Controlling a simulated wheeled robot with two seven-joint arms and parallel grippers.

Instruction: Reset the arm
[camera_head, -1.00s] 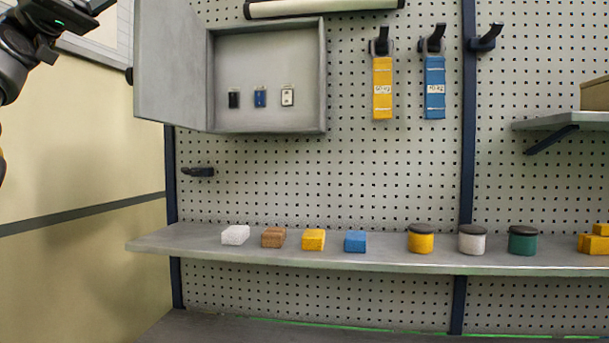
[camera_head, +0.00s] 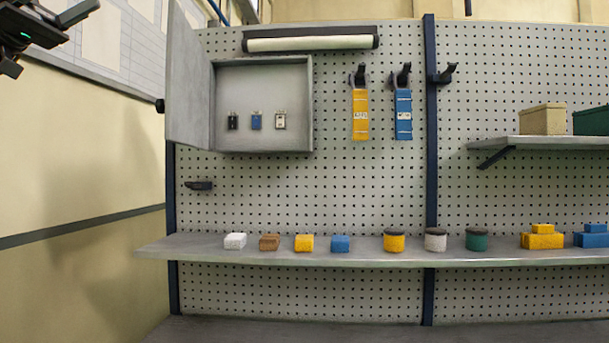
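Part of my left arm with its gripper (camera_head: 40,38) shows at the top left corner, in front of the pale wall and away from the shelf. It is cut off by the picture edge, and I cannot tell whether its fingers are open or shut. I see nothing held in the visible part. My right arm and gripper are out of view.
An open grey cabinet (camera_head: 303,105) holding small tags hangs on the pegboard (camera_head: 270,190). A shelf (camera_head: 350,258) carries a row of coloured blocks and round-lidded jars. Yellow (camera_head: 360,115) and blue (camera_head: 403,115) straps hang from hooks. An upper shelf (camera_head: 540,143) holds boxes.

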